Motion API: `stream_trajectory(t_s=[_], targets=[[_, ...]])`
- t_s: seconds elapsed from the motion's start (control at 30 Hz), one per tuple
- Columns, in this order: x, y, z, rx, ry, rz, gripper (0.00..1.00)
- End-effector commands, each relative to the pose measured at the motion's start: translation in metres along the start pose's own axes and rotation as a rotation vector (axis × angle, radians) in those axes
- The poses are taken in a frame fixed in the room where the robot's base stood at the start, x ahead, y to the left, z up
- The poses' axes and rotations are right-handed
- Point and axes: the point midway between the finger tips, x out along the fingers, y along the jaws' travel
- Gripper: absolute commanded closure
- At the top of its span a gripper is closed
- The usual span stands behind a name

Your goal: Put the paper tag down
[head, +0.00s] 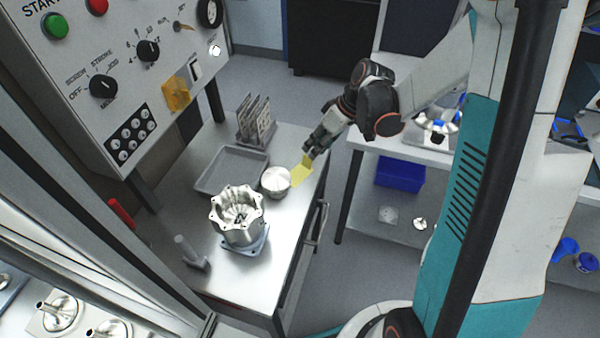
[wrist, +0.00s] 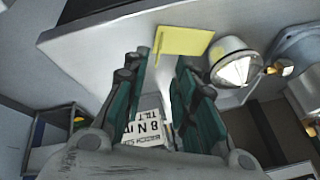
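The yellow paper tag (head: 302,170) is at the right edge of the metal bench top (head: 232,271), beside a round silver part (head: 276,180). In the wrist view the tag (wrist: 186,40) appears to lie flat just beyond my fingertips, with a narrow darker strip at its left end. My gripper (head: 310,153) is just above and behind the tag. In the wrist view my gripper (wrist: 168,62) has its two fingers apart, with a clear gap and nothing pinched between them. Whether a fingertip still touches the tag cannot be told.
A grey tray (head: 231,170) and a rack of upright plates (head: 256,122) stand left of the tag. A machined housing (head: 238,217) stands nearer on the bench. A control panel (head: 110,60) overhangs the left. Another table (head: 392,150) is at right, across a floor gap.

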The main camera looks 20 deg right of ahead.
Motion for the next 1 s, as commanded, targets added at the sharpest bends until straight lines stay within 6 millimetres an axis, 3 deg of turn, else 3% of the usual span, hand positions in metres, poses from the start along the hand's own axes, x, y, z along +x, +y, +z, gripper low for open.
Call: stream_trajectory(t_s=[0.4,0.67,0.8,1.0], targets=[[0.049,0.004,0.001,-0.001,-0.001,-0.001,0.74],[0.051,0.004,0.0,0.001,0.0,0.0,0.74],[0.051,0.003,0.0,0.001,0.0,0.0,1.0],[0.051,0.003,0.0,0.001,0.0,0.0,1.0]])
